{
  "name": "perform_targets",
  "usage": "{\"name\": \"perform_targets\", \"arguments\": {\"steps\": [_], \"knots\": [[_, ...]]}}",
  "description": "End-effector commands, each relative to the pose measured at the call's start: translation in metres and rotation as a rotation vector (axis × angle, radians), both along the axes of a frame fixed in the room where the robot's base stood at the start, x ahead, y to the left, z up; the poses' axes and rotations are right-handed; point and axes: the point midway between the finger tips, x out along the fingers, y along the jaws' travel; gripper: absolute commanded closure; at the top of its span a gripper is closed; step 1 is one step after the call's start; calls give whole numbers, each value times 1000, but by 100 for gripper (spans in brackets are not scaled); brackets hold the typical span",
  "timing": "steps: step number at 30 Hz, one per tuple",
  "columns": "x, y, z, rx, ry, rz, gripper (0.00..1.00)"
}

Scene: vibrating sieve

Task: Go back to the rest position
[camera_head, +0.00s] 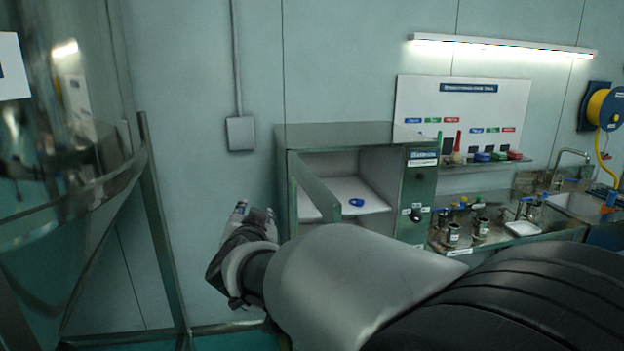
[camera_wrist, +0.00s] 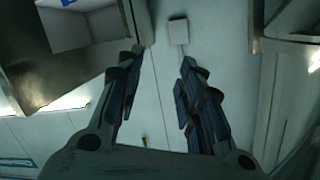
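My gripper (camera_head: 254,210) is in the lower middle of the head view, at the end of my arm, beside the left side of a metal cabinet. In the wrist view my gripper (camera_wrist: 160,58) has its two dark fingers apart, with nothing between them but the wall behind. The cabinet (camera_head: 345,134) has an open front, and a narrow door-like panel (camera_head: 315,200) stands out from it. A small blue object (camera_head: 356,202) lies on the pale floor inside. The cabinet also shows at the upper left of the wrist view (camera_wrist: 30,62).
A large shiny metal vessel (camera_head: 70,190) on a frame (camera_head: 163,235) stands at the left. To the right is a bench (camera_head: 470,243) with several small containers and a sink (camera_head: 580,203). A labelled board (camera_head: 463,110) and yellow hose reel (camera_head: 600,107) hang on the wall.

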Motion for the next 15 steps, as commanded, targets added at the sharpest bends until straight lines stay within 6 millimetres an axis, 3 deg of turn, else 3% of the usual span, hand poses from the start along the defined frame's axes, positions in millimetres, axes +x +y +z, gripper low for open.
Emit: {"name": "perform_targets", "arguments": {"steps": [2, 5, 8, 15], "knots": [[-24, -27, 14, -14, 44, 86, 65], [-66, -57, 12, -59, 135, 187, 65], [-119, -93, -5, -122, 255, 252, 65], [-259, -186, -75, -287, 600, 258, 65]]}}
